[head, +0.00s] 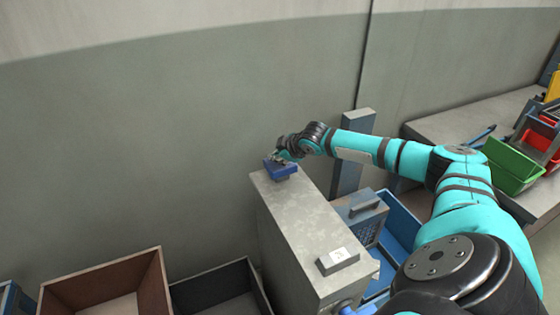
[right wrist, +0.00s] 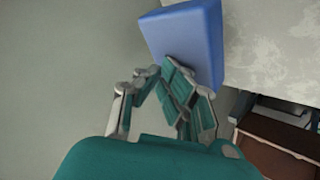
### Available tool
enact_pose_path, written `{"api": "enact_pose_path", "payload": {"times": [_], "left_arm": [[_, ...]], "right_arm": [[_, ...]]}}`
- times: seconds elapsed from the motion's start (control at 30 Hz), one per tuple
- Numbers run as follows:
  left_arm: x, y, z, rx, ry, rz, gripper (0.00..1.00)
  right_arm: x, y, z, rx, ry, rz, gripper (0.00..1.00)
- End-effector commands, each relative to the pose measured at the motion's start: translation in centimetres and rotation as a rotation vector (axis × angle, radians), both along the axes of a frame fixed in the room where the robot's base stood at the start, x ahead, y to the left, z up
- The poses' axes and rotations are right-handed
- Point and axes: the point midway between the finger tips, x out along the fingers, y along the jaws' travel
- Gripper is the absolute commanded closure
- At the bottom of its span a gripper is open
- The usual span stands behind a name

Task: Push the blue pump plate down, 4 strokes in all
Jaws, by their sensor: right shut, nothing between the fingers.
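The blue pump plate (head: 281,168) sits at the far end of the grey cabinet top in the head view, with a thin gap or post under it that I cannot make out well. My right gripper (head: 279,154) is at the plate's upper left side, shut and empty. In the right wrist view the blue plate (right wrist: 190,42) fills the top middle, and my gripper's fingertips (right wrist: 172,72) lie over its near face. They look touching or very close; I cannot tell which. My left gripper is in neither view.
The grey cabinet (head: 300,225) carries a small labelled block (head: 338,261) at its near end. A brown box (head: 105,290) and a dark crate (head: 220,290) stand to its left. A blue bin (head: 400,220) is to its right. A bench at right holds a green bin (head: 514,165).

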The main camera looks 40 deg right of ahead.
Motion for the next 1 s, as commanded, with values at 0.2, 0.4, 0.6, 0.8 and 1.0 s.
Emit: {"api": "enact_pose_path", "payload": {"times": [0.2,0.4,0.6,0.8,1.0], "left_arm": [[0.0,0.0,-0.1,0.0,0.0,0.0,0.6],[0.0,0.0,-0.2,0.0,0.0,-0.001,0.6],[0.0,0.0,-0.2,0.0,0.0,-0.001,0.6],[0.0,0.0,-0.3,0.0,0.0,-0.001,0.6],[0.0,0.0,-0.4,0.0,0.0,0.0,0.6]], "right_arm": [[-0.1,0.0,-0.5,0.0,0.005,-0.001,1.0],[-0.1,0.0,-0.8,0.0,0.005,-0.001,1.0],[-0.1,0.0,-1.0,0.0,0.006,-0.001,1.0],[-0.1,0.0,-1.3,0.0,0.006,-0.001,1.0],[-0.2,0.0,-1.6,0.0,0.007,-0.001,1.0]]}}
